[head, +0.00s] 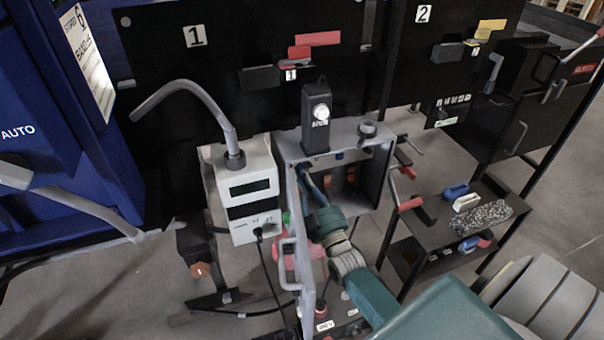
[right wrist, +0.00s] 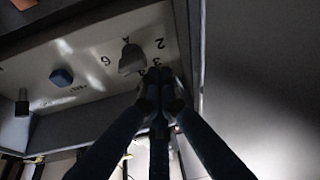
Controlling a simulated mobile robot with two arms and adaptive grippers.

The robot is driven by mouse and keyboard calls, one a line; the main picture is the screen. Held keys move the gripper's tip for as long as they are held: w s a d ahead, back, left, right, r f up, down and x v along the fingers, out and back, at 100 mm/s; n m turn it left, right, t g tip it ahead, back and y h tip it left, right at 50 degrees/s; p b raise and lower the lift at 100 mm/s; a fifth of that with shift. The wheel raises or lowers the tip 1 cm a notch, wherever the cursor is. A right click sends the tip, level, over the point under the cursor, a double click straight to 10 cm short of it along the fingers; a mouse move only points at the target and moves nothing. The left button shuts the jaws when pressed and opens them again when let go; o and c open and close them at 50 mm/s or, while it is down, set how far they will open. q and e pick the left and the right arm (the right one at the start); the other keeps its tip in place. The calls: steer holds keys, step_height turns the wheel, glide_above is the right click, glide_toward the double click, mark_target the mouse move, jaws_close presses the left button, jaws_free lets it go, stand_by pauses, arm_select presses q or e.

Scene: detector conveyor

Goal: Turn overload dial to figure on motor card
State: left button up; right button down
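The overload dial (right wrist: 131,59) shows in the right wrist view as a grey knob on a pale panel with printed figures around it. A 2 and a 6 are readable, seen turned over; other figures are partly hidden by my fingers. My right gripper (right wrist: 160,76) has its dark fingertips together beside the knob, at its lower right. The knob is not between them; I cannot tell whether they touch it. In the head view the right gripper (head: 308,184) reaches into the open grey box (head: 376,185), where the dial is hidden. I cannot make out the motor card. My left gripper is not in view.
A blue button (right wrist: 61,76) sits on the same panel. The box's open door (head: 305,255) stands close left of my right arm. A white meter (head: 247,184) with a cable stands further left. A black shelf (head: 465,215) with small parts is at right.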

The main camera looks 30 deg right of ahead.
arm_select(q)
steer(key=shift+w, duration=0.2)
arm_select(e)
steer(key=shift+f, duration=0.15)
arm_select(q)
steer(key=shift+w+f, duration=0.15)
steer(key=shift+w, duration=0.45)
arm_select(e)
steer(key=shift+f+n+y, duration=0.3)
steer(key=shift+n+y, duration=0.1)
steer(key=shift+n, duration=0.6)
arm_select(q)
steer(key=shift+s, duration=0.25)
arm_select(e)
steer(key=n+y, duration=0.1)
steer(key=n, duration=0.2)
steer(key=shift+f+n+g+y, duration=0.3)
steer(key=shift+f+n+y, duration=0.05)
steer(key=shift+n+y, duration=0.05)
